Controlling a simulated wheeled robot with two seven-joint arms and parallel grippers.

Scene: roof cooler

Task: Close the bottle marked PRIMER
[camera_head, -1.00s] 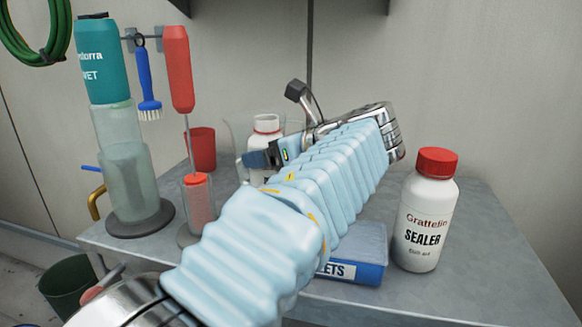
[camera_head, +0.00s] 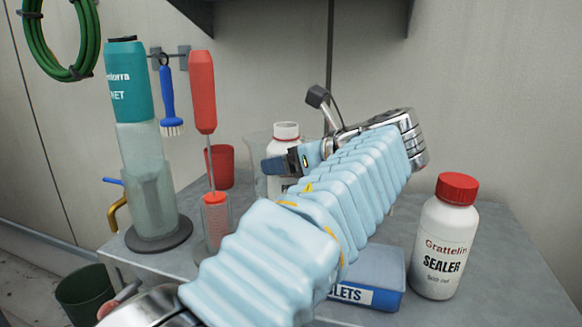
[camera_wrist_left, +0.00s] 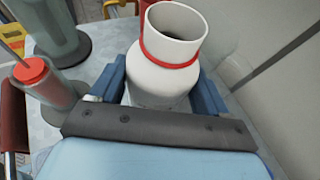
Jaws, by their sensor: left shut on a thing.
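A white bottle (camera_head: 286,133) stands behind my left gripper in the head view, partly hidden by it; its label cannot be read. In the left wrist view the bottle (camera_wrist_left: 160,80) has an open, uncapped mouth and a red ring around its neck. My left gripper (camera_head: 284,164) is shut on its body, with a blue finger on each side. A second white bottle (camera_head: 441,245), marked SEALER, stands upright at the right with a red cap on. No loose cap shows, and my right gripper is not in view.
A blue box (camera_head: 368,275) lies on the grey table (camera_head: 500,260), partly under my left arm. A red cup (camera_head: 222,166), a tube with a red top (camera_head: 215,215) and a tall cylinder (camera_head: 150,200) stand at the left. Table surface behind the SEALER bottle is clear.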

